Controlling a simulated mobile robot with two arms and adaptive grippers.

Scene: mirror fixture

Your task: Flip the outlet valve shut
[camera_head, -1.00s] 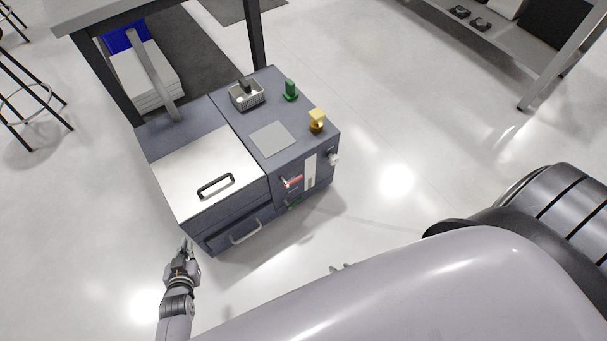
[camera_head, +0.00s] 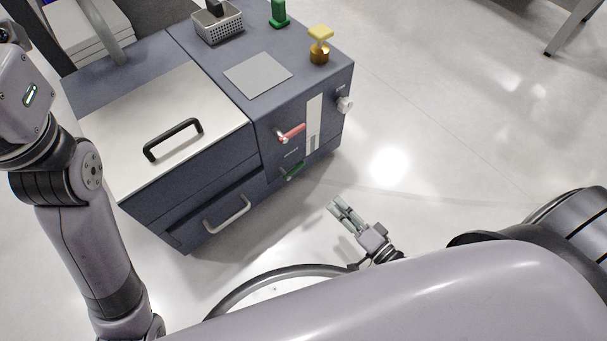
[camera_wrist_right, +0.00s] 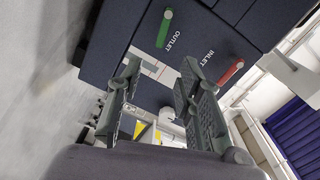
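The outlet valve's green lever (camera_head: 294,171) is low on the front of the dark blue cabinet (camera_head: 215,178). In the right wrist view the green lever (camera_wrist_right: 165,28) is at the top, beside the label OUTLET. The red lever (camera_head: 291,133) is above it in the head view; the wrist view shows this red lever (camera_wrist_right: 231,72) by the label INLET. My right gripper (camera_head: 338,208) is open and empty, in front of the cabinet and apart from the green lever. In the wrist view its fingers (camera_wrist_right: 160,72) are spread. My left arm is at the left; its fingertips are out of view.
A white knob (camera_head: 345,104) sticks out at the cabinet's right. On top are a yellow-capped part (camera_head: 319,45), a green part (camera_head: 279,14), a metal basket (camera_head: 218,24) and a pale lid with a black handle (camera_head: 173,139). A drawer handle (camera_head: 228,214) protrudes.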

